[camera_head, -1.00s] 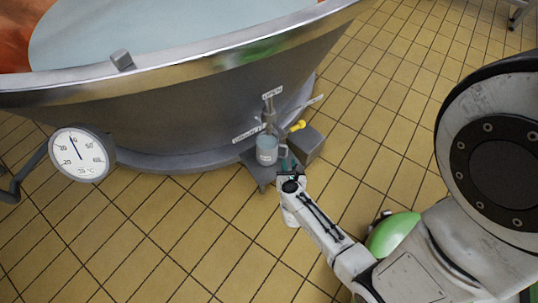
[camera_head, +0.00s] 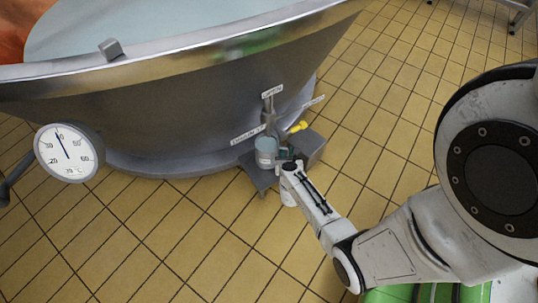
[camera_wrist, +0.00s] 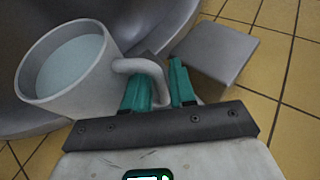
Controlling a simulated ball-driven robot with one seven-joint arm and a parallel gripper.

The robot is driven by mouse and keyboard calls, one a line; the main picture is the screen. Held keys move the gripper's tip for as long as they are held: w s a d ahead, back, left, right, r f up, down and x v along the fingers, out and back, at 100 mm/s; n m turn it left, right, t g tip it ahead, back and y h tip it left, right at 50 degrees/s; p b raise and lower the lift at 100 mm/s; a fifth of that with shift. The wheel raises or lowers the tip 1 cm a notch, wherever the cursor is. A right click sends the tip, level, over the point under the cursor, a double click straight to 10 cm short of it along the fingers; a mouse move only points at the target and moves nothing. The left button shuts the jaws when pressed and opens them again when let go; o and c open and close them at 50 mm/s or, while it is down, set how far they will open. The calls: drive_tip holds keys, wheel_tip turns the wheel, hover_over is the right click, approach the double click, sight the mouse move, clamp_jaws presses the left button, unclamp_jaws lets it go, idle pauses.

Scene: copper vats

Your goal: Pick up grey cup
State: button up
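The grey cup (camera_wrist: 68,71) is at the left of the wrist view, with pale liquid inside and its handle (camera_wrist: 142,68) towards my gripper. In the head view the cup (camera_head: 265,150) stands under a tap by the vat's base. My gripper (camera_wrist: 159,80) has its two teal fingers close on either side of the outer part of the handle. I cannot tell whether they press on it or leave a small gap. In the head view my gripper (camera_head: 290,160) is just right of the cup, its fingers partly hidden.
The large metal vat (camera_head: 200,95) rises behind the cup, with a tap (camera_head: 268,112) and yellow-handled valve (camera_head: 298,127). A grey box (camera_head: 310,146) stands close right of the cup. A dial gauge (camera_head: 68,153) is at the left. Tiled floor (camera_head: 200,235) in front is clear.

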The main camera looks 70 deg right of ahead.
clamp_jaws()
idle(0.8)
drive_tip(key=shift+r, duration=0.1)
idle(0.4)
